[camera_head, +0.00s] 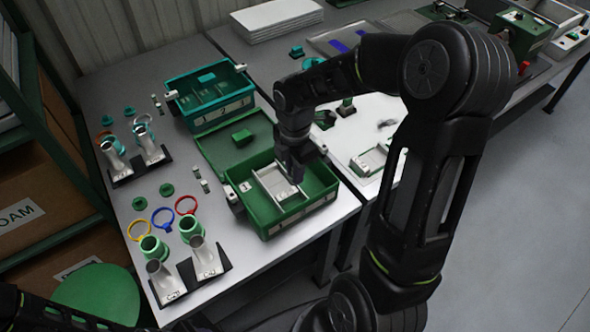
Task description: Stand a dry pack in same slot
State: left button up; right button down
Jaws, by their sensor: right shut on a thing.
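My right gripper (297,178) reaches down into the open green case (268,229) near the table's front right. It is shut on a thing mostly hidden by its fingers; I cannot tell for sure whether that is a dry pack. A pale, walled insert (262,180) lies in the case, right beside and below the fingers. A small white labelled piece (245,186) sits at the insert's left, in the case. The slot's inside is hard to make out. My left gripper is not in view; only dark parts of my left arm show at bottom left.
A green block (242,137) lies on the green case's open lid (222,148). Metal fittings on black stands (205,257), colored rings (186,205) and green caps crowd the left. A second bench (375,112) stands right.

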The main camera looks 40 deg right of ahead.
jog(key=shift+f+b, duration=1.9)
jog(key=shift+f, duration=0.4)
notch_tip(320, 180, down, 4)
jog(key=b, duration=0.3)
jog(key=shift+f, duration=0.1)
jog(key=shift+f+b, duration=0.45)
jog(key=shift+f, duration=0.35)
jog(key=shift+f, duration=0.15)
jog(key=shift+f, duration=0.3)
jog(key=shift+f+b, duration=0.85)
jog(key=shift+f, duration=0.35)
dwell(0.3)
jog(key=shift+f, duration=0.3)
jog(key=shift+f, duration=0.15)
dwell(0.5)
